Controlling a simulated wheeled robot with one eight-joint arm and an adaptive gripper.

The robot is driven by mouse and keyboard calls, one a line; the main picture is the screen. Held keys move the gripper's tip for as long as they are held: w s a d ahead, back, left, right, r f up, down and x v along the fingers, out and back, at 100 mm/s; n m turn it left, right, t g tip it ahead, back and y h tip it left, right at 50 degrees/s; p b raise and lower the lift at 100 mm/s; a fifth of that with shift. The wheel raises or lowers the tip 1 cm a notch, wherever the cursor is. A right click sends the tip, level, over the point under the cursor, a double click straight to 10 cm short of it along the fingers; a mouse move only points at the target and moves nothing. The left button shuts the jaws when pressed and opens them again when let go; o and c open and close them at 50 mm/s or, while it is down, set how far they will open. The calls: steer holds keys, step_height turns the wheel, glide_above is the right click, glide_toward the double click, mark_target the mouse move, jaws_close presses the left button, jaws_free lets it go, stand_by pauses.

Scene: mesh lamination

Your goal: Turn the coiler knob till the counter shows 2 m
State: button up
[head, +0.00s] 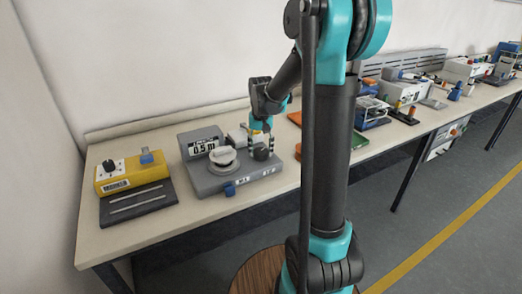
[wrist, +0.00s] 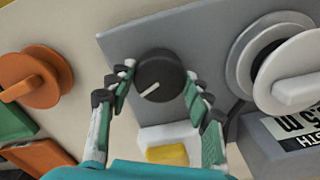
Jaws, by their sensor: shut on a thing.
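The grey coiler (head: 225,184) stands on the bench in the head view. Its counter (head: 204,147) shows 0.5 m; the wrist view shows part of this display (wrist: 296,120), cut off at the edge. A white spool (head: 222,156) sits on the coiler to the left of the knob. The round black coiler knob (wrist: 160,72) has a white pointer line, aimed down and left in the wrist view. My gripper (wrist: 157,86) has a finger on each side of the knob and is shut on it. In the head view my gripper (head: 262,145) is above the coiler's right side.
A yellow unit (head: 130,174) with a black knob stands left of the coiler, behind a dark plate (head: 138,204). An orange round part (wrist: 35,75) lies beside the coiler in the wrist view. More devices line the bench to the right.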

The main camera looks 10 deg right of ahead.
mark_target(261, 151)
steer(key=shift+m, duration=1.1)
steer(key=o, duration=1.2)
steer(key=shift+c, duration=0.2)
step_height(261, 151, up, 12)
steer(key=s+d+f+n+t, duration=0.2)
steer(key=s+f, duration=0.7)
steer(key=s, duration=0.2)
steer(key=s+d+f+n+t, duration=0.2)
steer(key=s+f, duration=0.6)
steer(key=s, duration=0.2)
steer(key=shift+s+f, duration=0.35)
steer(key=shift+s, duration=0.05)
steer(key=shift+c, duration=0.2)
